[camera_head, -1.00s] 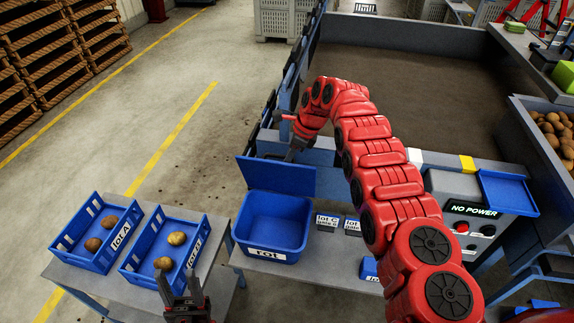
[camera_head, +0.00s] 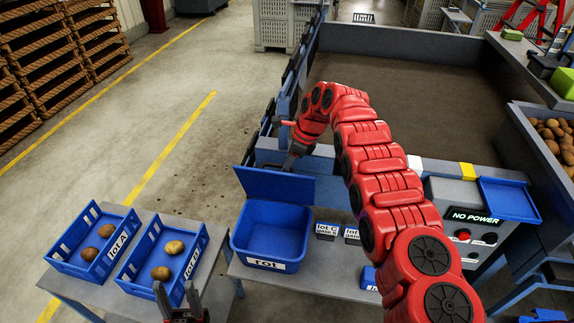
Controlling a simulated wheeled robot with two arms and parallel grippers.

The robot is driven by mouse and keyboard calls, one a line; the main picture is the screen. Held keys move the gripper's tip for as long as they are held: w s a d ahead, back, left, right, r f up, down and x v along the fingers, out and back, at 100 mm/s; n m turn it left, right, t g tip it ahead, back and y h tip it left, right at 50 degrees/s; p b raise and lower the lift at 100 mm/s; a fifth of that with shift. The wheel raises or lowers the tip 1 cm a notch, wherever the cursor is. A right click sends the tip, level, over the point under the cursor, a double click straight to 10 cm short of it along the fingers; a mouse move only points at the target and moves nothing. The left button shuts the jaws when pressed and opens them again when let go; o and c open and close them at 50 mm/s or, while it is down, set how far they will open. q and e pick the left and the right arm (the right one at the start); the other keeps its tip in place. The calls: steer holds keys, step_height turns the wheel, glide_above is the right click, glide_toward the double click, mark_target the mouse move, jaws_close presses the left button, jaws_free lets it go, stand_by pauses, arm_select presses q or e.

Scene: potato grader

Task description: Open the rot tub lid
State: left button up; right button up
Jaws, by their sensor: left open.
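The blue rot tub (camera_head: 270,265), with a white "rot" label on its front, stands on the grey table. Its blue lid (camera_head: 275,185) is raised, standing up along the tub's back edge, and the tub's inside looks empty. My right gripper (camera_head: 291,160) is just behind the lid's top edge. Its fingertips are partly hidden by the lid, so I cannot tell whether it touches it or how its jaws stand. My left gripper (camera_head: 180,296) is open and empty at the bottom edge, in front of the lot B crate.
The lot A crate (camera_head: 121,243) and lot B crate (camera_head: 190,262) hold potatoes left of the tub. Small lot C labelled blocks (camera_head: 326,230) stand right of it. A control box (camera_head: 465,212) reading "NO POWER" is further right. My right arm spans above the table.

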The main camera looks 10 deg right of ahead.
step_height(320, 180, up, 8)
steer(key=p, duration=0.4)
stand_by(0.4)
steer(key=shift+f, duration=0.1)
stand_by(0.3)
